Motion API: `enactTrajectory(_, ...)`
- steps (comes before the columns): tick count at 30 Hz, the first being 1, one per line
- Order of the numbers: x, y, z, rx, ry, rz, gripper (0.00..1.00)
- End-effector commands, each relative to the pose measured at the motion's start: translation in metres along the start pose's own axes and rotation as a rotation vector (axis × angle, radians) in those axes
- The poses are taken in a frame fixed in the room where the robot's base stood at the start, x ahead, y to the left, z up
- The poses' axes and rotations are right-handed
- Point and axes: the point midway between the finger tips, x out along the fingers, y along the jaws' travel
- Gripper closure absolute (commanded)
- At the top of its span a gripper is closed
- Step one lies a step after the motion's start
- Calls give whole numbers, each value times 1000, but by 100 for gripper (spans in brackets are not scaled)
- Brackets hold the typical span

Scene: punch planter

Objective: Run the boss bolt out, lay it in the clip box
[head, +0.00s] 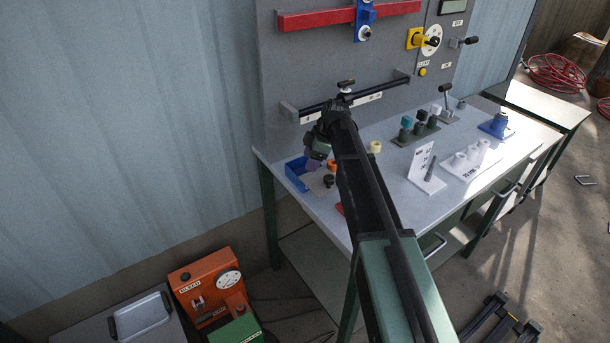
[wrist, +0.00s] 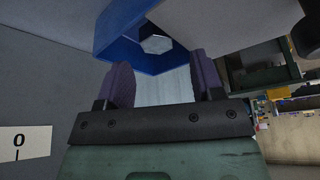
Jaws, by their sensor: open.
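My gripper (head: 314,162) is at the left end of the bench, just beside or above a blue open box (head: 296,174), which looks like the clip box. In the wrist view my gripper (wrist: 165,85) has its two purple fingers wide apart with nothing held between them. A blue angular part (wrist: 120,35) with a pale gap in it lies beyond the fingertips; I cannot tell whether they touch. No bolt can be made out for certain.
A black rail (head: 318,106) with a knob crosses the grey panel behind my gripper. Small dark and orange pieces (head: 329,181), a yellow ring (head: 375,147), a white sign stand (head: 424,165) and a white block rack (head: 471,160) stand on the bench (head: 395,190). My arm hides its middle.

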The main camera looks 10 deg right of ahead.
Motion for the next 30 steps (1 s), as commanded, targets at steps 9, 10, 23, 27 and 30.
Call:
enactTrajectory(9, -73, 0, -5, 2, 0, 0, 39)
enactTrajectory(10, -81, 0, -5, 1, 0, 0, 39)
enactTrajectory(23, -106, 0, 0, 0, 0, 0, 39)
enactTrajectory(27, -106, 0, 0, 0, 0, 0, 39)
enactTrajectory(30, -106, 0, 0, 0, 0, 0, 39)
